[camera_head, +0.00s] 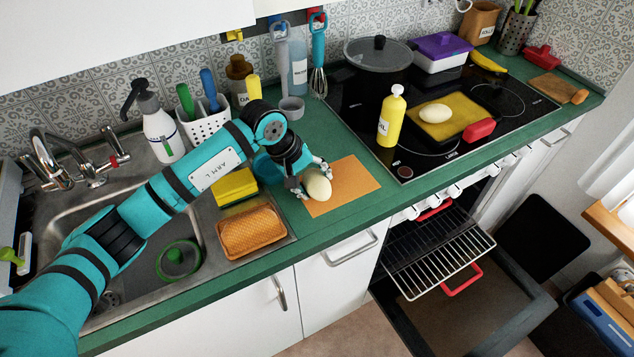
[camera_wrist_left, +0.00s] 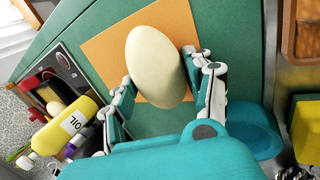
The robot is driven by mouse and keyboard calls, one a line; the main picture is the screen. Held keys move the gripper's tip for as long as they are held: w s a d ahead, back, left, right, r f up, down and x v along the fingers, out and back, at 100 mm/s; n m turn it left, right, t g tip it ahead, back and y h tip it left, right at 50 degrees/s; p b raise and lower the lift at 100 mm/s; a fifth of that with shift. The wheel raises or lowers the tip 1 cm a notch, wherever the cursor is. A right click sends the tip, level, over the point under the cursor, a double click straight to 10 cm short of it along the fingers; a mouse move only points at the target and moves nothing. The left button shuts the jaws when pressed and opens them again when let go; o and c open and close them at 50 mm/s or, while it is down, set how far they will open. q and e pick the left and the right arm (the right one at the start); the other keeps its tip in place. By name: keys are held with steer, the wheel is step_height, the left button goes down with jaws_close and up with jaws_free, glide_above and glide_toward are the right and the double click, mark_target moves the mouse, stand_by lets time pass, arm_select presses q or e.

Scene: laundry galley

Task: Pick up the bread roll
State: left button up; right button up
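A pale, cream-coloured oval roll (camera_head: 318,185) is at the left part of an orange mat (camera_head: 345,187) on the green counter. It fills the middle of the left wrist view (camera_wrist_left: 157,65). My left gripper (camera_head: 308,180) has one finger on each side of the roll, and both fingertips appear to touch it in the wrist view (camera_wrist_left: 158,68). I cannot tell whether the roll is clear of the mat. My right gripper is not in view.
A sink with a wicker basket (camera_head: 252,232) and yellow sponge (camera_head: 235,187) is to the left. A teal bowl (camera_wrist_left: 253,130) is close beside the gripper. A yellow oil bottle (camera_head: 390,118) stands on the stove. The oven (camera_head: 440,250) below is open with its rack out.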

mark_target(317, 177)
arm_select(q)
steer(key=c, duration=0.7)
steer(key=shift+r, duration=0.15)
steer(key=shift+r+b, duration=0.55)
steer(key=shift+r, duration=0.05)
steer(key=shift+s+r+b, duration=0.3)
steer(key=shift+r+b, duration=0.3)
steer(key=shift+r, duration=0.35)
steer(key=shift+s+d+r+b, duration=0.3)
steer(key=shift+s+b, duration=0.4)
steer(key=shift+s, duration=1.85)
steer(key=shift+s+d+r+b, duration=0.25)
steer(key=shift+s+b, duration=0.5)
steer(key=shift+s, duration=1.85)
steer(key=shift+s+d+r+b, duration=0.25)
steer(key=shift+s+b, duration=0.45)
steer(key=shift+s, duration=1.85)
